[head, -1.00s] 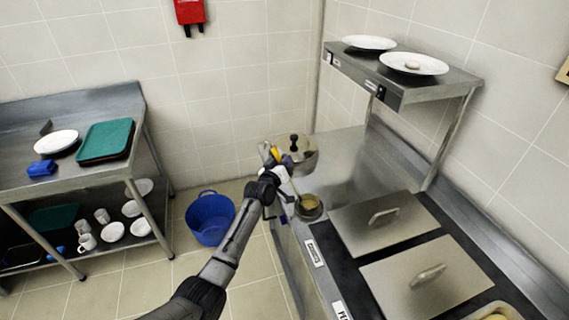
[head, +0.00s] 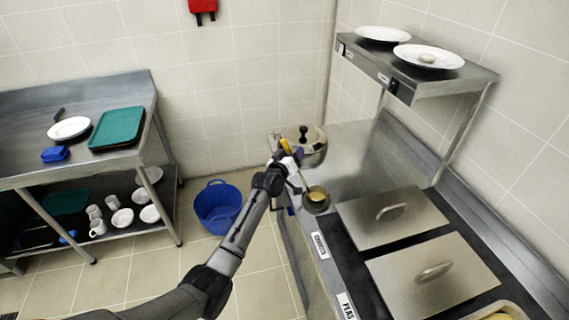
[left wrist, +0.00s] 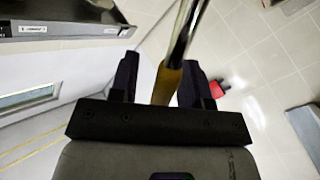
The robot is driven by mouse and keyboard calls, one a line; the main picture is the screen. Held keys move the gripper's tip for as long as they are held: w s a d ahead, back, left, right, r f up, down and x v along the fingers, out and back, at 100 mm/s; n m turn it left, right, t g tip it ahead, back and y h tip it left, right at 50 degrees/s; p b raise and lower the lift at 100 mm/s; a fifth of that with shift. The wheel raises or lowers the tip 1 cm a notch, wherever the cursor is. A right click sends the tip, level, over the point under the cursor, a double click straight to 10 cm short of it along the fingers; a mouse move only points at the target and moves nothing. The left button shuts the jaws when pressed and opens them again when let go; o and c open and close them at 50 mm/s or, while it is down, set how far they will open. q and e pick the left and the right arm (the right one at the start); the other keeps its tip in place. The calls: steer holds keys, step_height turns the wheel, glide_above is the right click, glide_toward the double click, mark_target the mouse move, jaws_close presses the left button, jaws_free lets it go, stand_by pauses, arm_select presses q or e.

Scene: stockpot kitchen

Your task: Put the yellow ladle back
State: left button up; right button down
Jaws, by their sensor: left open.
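The yellow ladle's handle (head: 286,146) stands tilted at the far left corner of the counter. In the left wrist view the yellow handle (left wrist: 167,84) lies between my fingers, with its metal shaft running up out of the picture. My left gripper (head: 290,158) is around the handle with its jaws open; in the wrist view (left wrist: 160,82) a finger shows on each side. Below the gripper, a small round grey container (head: 316,207) with yellowish contents sits at the counter's edge. The ladle's bowl cannot be made out. My right gripper is out of view.
A lidded steel pot (head: 314,153) stands close behind the gripper. Lidded food wells (head: 392,217) line the counter, with a raised shelf (head: 440,82) holding plates at right. A blue tub (head: 217,208) is on the floor; a steel table (head: 40,173) stands at left.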

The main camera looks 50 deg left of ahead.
arm_select(q)
steer(key=p+v, duration=0.2)
steer(key=v, duration=0.8)
steer(key=s+d+f+m+g+h, duration=0.6)
steer(key=s+d+f, duration=0.6)
steer(key=s+d, duration=0.4)
steer(key=s+d+f+m+g, duration=0.1)
steer(key=s+d, duration=0.4)
steer(key=s, duration=0.5)
steer(key=s+d+f+m+g, duration=0.1)
steer(key=s+d+m+g, duration=0.3)
steer(key=s, duration=0.7)
steer(key=d+g, duration=0.1)
steer(key=g, duration=0.1)
steer(key=shift+s+d+f+g+y, duration=0.2)
steer(key=shift+g+y, duration=0.1)
step_height(320, 180, up, 29)
steer(key=p, duration=2.9)
steer(key=shift+r, duration=0.1)
